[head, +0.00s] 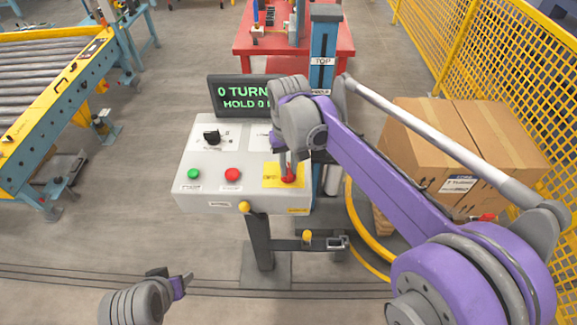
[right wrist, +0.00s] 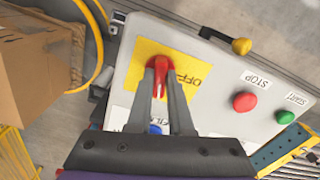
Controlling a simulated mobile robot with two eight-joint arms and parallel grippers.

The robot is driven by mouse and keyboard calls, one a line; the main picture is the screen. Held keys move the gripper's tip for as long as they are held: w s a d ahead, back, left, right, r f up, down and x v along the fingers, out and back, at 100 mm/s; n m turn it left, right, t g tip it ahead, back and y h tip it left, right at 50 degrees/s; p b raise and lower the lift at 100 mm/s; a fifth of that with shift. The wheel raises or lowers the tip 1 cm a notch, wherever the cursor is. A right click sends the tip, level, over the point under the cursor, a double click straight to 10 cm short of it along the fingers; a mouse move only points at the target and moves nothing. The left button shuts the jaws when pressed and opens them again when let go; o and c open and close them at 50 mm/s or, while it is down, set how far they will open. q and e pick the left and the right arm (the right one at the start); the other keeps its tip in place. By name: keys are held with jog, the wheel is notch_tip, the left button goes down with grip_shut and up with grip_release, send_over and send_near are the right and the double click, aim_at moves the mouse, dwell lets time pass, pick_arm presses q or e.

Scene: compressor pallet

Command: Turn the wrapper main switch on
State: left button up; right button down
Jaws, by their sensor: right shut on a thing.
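The wrapper's control panel (head: 217,180) is a light grey sloped box on a post. Its red main switch handle (head: 289,179) sits on a yellow plate (head: 270,172) at the panel's lower right. In the right wrist view the red handle (right wrist: 161,72) stands on the yellow plate (right wrist: 195,62), beside the word OFF. My right gripper (head: 287,172) reaches down to the switch, its two fingers shut on the red handle. My left gripper (head: 184,280) is low at the front left, away from the panel. Its finger opening cannot be made out.
The panel also carries a green START button (head: 193,174), a red STOP button (head: 233,174) and a black knob (head: 212,136). A dark display (head: 235,93) with green text stands behind. Cardboard boxes (head: 430,140) and a yellow mesh fence (head: 500,60) are at right, a roller conveyor (head: 50,75) at left.

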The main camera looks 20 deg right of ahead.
aim_at(289, 169)
jog(key=shift+m, duration=1.5)
jog(key=c, duration=0.8)
grip_release()
notch_tip(289, 169, up, 11)
jog(key=shift+f, duration=0.1)
